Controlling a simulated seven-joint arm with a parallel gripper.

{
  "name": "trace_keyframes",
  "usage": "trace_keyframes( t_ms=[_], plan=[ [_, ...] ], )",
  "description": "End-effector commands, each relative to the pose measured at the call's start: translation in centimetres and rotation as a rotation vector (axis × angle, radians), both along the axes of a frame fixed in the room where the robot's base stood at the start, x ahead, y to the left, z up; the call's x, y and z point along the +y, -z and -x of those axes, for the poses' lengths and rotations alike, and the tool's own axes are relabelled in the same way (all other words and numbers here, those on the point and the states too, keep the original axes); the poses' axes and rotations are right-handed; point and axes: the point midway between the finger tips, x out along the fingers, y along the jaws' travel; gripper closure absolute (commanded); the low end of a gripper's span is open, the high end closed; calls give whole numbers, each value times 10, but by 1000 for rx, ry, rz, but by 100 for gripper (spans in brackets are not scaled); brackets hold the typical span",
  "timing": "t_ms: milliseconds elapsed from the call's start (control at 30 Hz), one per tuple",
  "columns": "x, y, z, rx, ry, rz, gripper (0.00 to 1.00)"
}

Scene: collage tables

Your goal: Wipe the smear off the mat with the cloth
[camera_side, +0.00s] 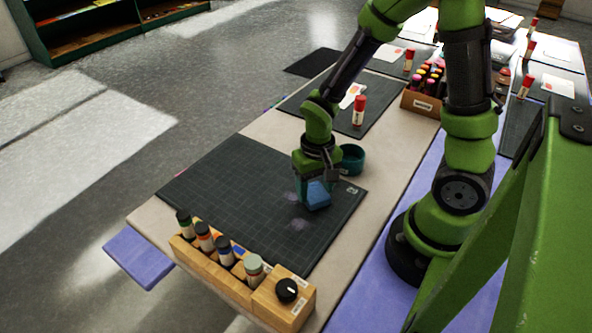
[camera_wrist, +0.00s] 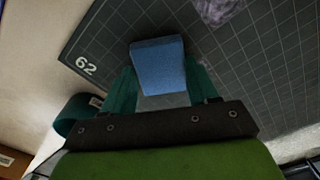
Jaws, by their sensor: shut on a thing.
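The dark gridded cutting mat (camera_side: 225,190) lies on the table. A pale purple smear (camera_side: 291,197) shows on the mat just left of my gripper, with another faint patch nearer the camera (camera_side: 300,224). In the wrist view a purple smear (camera_wrist: 216,10) shows at the top edge. My gripper (camera_side: 312,186) points down over the right part of the mat. It is shut on a folded blue cloth (camera_side: 318,196), which also shows between the teal fingers in the wrist view (camera_wrist: 160,68). The cloth is at or close above the mat; I cannot tell whether it touches.
A teal round container (camera_side: 351,158) stands behind my gripper at the mat's edge. A wooden rack (camera_side: 215,262) of several bottles and a wooden block with a black knob (camera_side: 287,291) stand at the near edge. A red-capped glue stick (camera_side: 359,111) stands farther back.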

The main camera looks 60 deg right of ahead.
Motion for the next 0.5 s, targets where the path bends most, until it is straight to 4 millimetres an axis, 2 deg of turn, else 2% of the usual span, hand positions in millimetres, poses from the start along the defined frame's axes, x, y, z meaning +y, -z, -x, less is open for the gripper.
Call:
trace_keyframes(
  t_ms=[167, 200, 500],
  plan=[
    [-1, 1, -4, 5, 4, 2, 70],
    [0, 0, -7, 3, 3, 2, 75],
    [8, -1, -18, 1, 0, 0, 75]
  ],
)
